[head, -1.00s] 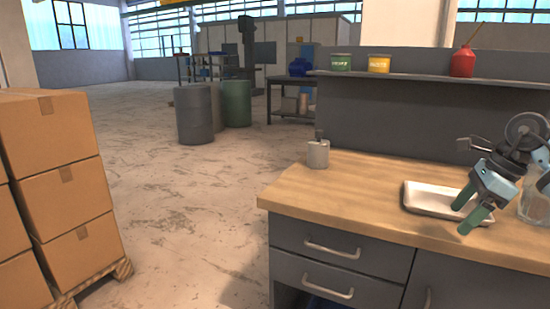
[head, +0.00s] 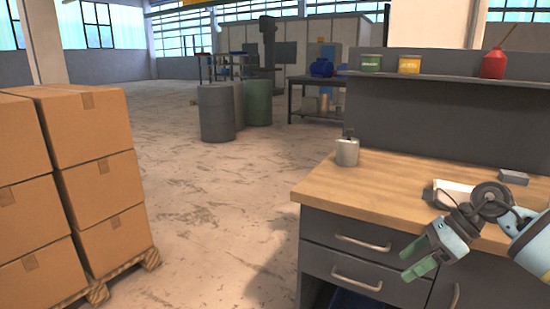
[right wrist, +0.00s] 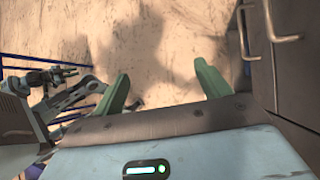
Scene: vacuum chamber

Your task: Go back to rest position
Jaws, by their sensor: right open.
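My right gripper (head: 403,264) is in front of the workbench drawers in the head view, below the level of the bench top. Its green fingers are apart with nothing between them. In the right wrist view the same gripper (right wrist: 162,72) is spread over bare floor, with the drawer front close on the right. My left gripper (right wrist: 70,72) shows small at the left of the right wrist view, at the end of its arm. It is too small there to tell whether its fingers are open. It is not in the head view.
The wooden workbench (head: 370,190) stands at the right, with a steel flask (head: 347,152), a partly hidden tray (head: 450,188) and a grey block (head: 513,177) on it. Stacked cartons (head: 95,165) stand on a pallet at the left. The floor (head: 210,220) between is clear.

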